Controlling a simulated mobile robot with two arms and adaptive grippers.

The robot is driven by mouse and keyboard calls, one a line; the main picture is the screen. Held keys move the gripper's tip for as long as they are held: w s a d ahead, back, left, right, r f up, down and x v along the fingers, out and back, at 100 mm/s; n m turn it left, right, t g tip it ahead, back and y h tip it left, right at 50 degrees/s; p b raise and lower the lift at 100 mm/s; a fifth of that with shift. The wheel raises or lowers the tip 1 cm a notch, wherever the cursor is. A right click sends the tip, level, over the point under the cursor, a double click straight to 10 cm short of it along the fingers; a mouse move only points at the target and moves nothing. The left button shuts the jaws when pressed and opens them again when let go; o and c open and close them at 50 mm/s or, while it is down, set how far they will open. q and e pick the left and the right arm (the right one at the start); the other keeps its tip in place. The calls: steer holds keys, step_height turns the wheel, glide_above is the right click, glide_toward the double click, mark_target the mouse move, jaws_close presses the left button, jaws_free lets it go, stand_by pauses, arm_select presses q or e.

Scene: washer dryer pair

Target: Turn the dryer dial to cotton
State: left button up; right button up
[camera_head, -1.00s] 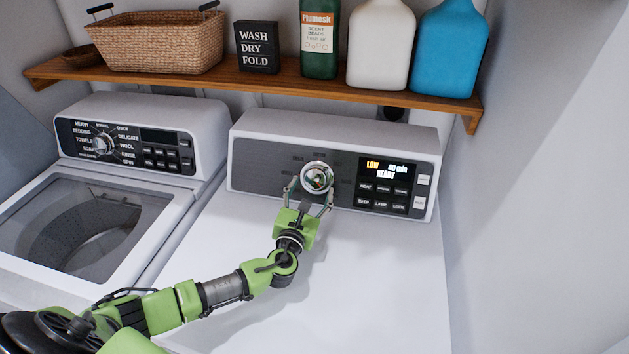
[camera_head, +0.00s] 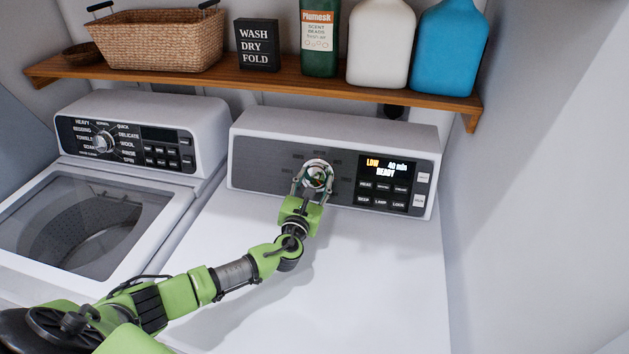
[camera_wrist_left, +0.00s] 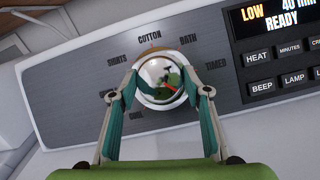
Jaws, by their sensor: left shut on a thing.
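The dryer dial (camera_head: 317,177) is a round shiny knob on the grey dryer panel (camera_head: 262,165). In the left wrist view the dial (camera_wrist_left: 162,76) has printed labels around it. Lower left labels are partly hidden by a finger. A small red mark shows on the dial face; I cannot tell for sure which setting it points to. My left gripper (camera_head: 314,178) is shut on the dial, one finger on each side (camera_wrist_left: 160,93). My right gripper is not in view.
The dryer display (camera_head: 387,168) reads LOW, 40 min, READY, with buttons below. The washer (camera_head: 100,200) stands to the left. A wooden shelf (camera_head: 290,82) above holds a basket (camera_head: 160,40), a sign and bottles. The white dryer top (camera_head: 370,270) is clear.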

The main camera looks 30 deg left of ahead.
arm_select(q)
steer(key=shift+n+y, duration=0.3)
steer(key=shift+n, duration=0.2)
